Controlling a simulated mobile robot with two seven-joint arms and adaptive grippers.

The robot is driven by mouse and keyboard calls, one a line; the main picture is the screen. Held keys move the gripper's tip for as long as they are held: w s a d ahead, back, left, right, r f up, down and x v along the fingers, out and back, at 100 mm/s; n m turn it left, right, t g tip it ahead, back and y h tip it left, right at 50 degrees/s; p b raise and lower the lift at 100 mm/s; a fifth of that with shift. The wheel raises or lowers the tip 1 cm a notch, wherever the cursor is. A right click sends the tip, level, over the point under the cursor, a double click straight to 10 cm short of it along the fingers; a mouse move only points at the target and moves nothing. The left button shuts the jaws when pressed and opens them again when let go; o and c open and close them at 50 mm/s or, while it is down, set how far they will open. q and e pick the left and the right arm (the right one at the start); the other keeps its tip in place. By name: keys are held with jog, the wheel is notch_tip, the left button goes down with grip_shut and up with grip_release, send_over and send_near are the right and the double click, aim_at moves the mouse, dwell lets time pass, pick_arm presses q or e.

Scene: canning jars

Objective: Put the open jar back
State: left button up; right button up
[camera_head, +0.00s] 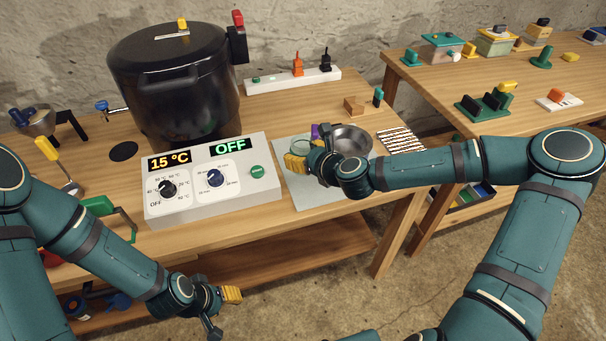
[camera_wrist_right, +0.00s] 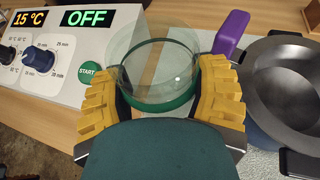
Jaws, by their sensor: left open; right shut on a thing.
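The open jar (camera_wrist_right: 157,67) is clear glass with a green band near its base. In the right wrist view it stands between the yellow fingers of my right gripper (camera_wrist_right: 162,98), which is shut on it. In the head view the jar (camera_head: 300,147) is mostly hidden behind my right gripper (camera_head: 297,162), over the pale mat (camera_head: 292,194) right of the control box. I cannot tell whether the jar touches the mat. My left gripper (camera_head: 226,304) is open and empty, low in front of the table's edge.
A metal bowl (camera_head: 352,141) and a purple object (camera_wrist_right: 231,33) are close right of the jar. The control box (camera_head: 206,179), reading 15 °C and OFF, is to the left. A large black pot (camera_head: 175,85) stands behind it. A second table (camera_head: 430,90) is at the right.

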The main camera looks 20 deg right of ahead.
jog(key=shift+f+b, duration=0.8)
jog(key=shift+f, duration=1.9)
jog(key=o, duration=1.3)
jog(key=shift+f, duration=0.1)
jog(key=shift+o, duration=0.2)
